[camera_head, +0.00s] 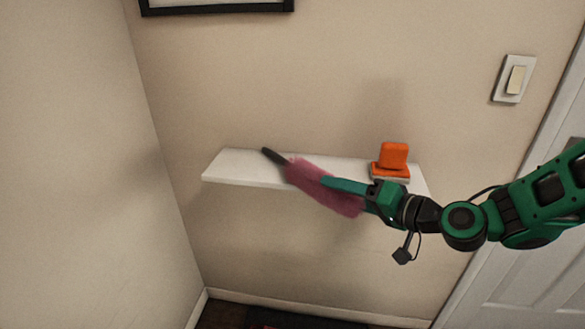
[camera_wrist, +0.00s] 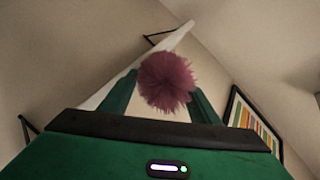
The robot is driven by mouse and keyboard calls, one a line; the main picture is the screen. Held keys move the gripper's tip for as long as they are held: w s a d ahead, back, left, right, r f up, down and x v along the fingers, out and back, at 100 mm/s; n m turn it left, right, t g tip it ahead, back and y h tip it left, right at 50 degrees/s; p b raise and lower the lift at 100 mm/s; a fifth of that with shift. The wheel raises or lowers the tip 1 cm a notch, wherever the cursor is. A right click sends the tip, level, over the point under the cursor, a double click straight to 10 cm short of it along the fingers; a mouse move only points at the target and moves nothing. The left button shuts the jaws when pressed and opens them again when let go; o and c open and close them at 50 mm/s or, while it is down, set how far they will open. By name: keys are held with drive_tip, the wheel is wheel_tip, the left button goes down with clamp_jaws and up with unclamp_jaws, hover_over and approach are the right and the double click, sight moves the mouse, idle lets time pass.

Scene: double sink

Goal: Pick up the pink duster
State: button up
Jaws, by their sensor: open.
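The pink duster (camera_head: 312,177) has a fluffy pink head and a dark handle. In the head view it lies slantwise on the white shelf (camera_head: 235,170), handle to the upper left, with the fluffy end reaching past the shelf's front edge. My gripper (camera_head: 324,181) is at the fluffy part, overlapping it in this view. In the wrist view the round pink end of the duster (camera_wrist: 167,78) shows between the two green fingers of my gripper (camera_wrist: 163,84), which are open. The handle is hidden there. I cannot tell whether a finger touches the fluff.
An orange object (camera_head: 393,156) stands on the right part of the shelf, behind my wrist. A light switch (camera_head: 514,79) is on the wall, and a white door (camera_head: 520,275) is at the right. A framed picture (camera_wrist: 250,115) shows in the wrist view. The shelf's left end is clear.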

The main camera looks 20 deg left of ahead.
sight(307, 176)
drive_tip(key=x, duration=0.4)
drive_tip(key=shift+w+r, duration=0.2)
drive_tip(key=c, duration=0.9)
drive_tip(key=shift+r, duration=0.1)
